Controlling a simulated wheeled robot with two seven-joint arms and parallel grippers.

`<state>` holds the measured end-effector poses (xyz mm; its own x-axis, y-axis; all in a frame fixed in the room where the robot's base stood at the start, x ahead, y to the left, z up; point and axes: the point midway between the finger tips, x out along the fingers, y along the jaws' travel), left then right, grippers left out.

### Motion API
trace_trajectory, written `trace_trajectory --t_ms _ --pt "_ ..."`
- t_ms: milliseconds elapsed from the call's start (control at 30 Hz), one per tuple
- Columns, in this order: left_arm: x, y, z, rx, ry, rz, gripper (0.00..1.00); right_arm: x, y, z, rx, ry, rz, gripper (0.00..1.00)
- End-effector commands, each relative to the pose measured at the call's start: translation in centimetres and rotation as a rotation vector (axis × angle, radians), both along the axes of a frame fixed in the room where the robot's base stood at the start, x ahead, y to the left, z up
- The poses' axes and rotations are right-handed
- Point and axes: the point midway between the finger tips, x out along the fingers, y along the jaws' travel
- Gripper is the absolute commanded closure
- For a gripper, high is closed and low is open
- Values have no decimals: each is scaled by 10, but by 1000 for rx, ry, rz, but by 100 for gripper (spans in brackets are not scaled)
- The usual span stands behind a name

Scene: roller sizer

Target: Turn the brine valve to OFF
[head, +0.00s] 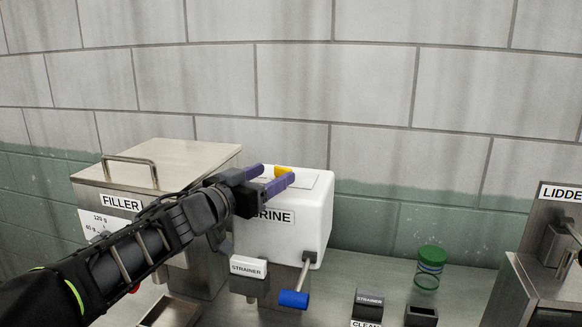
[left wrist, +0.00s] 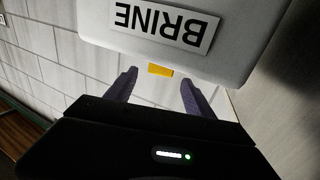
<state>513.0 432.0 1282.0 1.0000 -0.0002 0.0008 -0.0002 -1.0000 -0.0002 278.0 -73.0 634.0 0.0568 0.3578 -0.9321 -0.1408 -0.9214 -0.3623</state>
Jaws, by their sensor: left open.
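The brine valve has a metal stem and a blue handle (head: 294,299), low on the front right of the white BRINE tank (head: 318,225). The handle points down and slightly left; no OFF mark is readable. My left gripper (head: 273,176) is open, raised in front of the tank's upper part, well above and left of the handle. A small yellow piece (head: 281,171) shows between its fingers; I cannot tell what it belongs to. In the left wrist view, the gripper (left wrist: 158,82) is below the upside-down BRINE label (left wrist: 166,27). The valve is not visible there. My right gripper is out of view.
The steel FILLER box (head: 160,160) stands left of the tank, partly behind my left arm. A STRAINER block (head: 249,267) sits just left of the valve handle.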

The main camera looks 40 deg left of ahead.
Motion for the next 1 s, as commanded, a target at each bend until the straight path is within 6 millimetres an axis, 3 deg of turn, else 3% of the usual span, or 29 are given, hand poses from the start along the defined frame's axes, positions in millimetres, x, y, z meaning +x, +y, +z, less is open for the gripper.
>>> trace_trajectory --t_ms 267,633,1000 --pt "18 0 -1 0 1 -1 38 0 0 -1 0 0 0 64" --pt "71 0 -1 0 1 -1 38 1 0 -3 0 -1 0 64" --pt "78 0 0 0 0 0 38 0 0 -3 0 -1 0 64"
